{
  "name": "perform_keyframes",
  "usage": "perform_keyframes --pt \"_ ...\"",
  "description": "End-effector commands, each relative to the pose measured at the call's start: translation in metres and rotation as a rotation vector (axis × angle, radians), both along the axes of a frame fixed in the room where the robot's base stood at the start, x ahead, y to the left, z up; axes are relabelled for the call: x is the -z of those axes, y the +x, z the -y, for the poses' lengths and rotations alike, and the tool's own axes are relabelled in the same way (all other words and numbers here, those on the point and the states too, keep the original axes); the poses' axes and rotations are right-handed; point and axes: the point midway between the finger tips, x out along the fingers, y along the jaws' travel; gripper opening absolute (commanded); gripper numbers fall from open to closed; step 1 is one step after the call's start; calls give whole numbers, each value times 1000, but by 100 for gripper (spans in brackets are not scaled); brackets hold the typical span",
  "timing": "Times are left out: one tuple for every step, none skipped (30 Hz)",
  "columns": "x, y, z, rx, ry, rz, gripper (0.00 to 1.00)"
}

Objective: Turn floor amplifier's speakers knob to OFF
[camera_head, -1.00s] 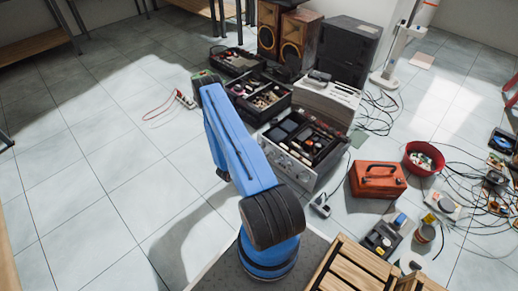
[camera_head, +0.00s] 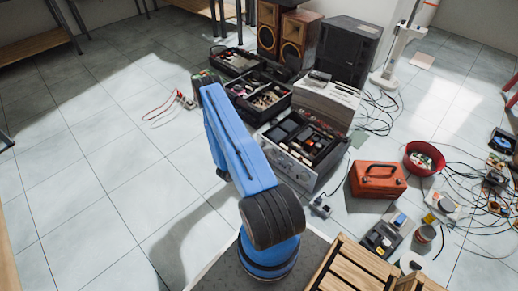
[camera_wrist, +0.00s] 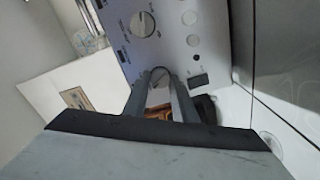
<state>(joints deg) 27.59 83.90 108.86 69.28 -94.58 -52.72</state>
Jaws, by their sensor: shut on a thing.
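The floor amplifier (camera_head: 290,168) is a silver box right of my blue arm in the head view, with an open tray of parts on top. In the wrist view its silver front panel (camera_wrist: 205,48) is close up and tilted. It bears a large knob (camera_wrist: 142,24), small round controls and printing too small to read. My gripper (camera_wrist: 160,82) is at the panel, shut on a small knob (camera_wrist: 160,76) that is mostly hidden between the fingertips. Its pointer and label cannot be made out. The gripper itself is hidden in the head view.
Open toolboxes (camera_head: 262,98) and wooden speakers (camera_head: 292,40) stand behind the amplifier. An orange box (camera_head: 378,182), a red bowl (camera_head: 424,157) and loose cables lie to the right. The tiled floor at left is mostly clear.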

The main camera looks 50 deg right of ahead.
Motion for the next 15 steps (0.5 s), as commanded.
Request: perform_keyframes --pt "1 1 -1 -3 1 -2 2" --pt "1 1 -1 -3 1 -2 2" --pt "1 1 -1 -3 1 -2 2" --pt "1 1 -1 -3 1 -2 2" --pt "1 1 -1 -3 1 -2 2" --pt "1 1 -1 -3 1 -2 2" --pt "1 1 -1 -3 1 -2 2" --pt "1 1 -1 -3 1 -2 2" --pt "1 1 -1 -3 1 -2 2" --pt "1 1 -1 -3 1 -2 29" --pt "1 1 -1 -3 1 -1 36" --pt "1 1 -1 -3 1 -1 43" --pt "1 1 -1 -3 1 -1 43" --pt "0 1 -1 -3 1 -1 43" --pt "0 0 -1 -2 1 -1 43"
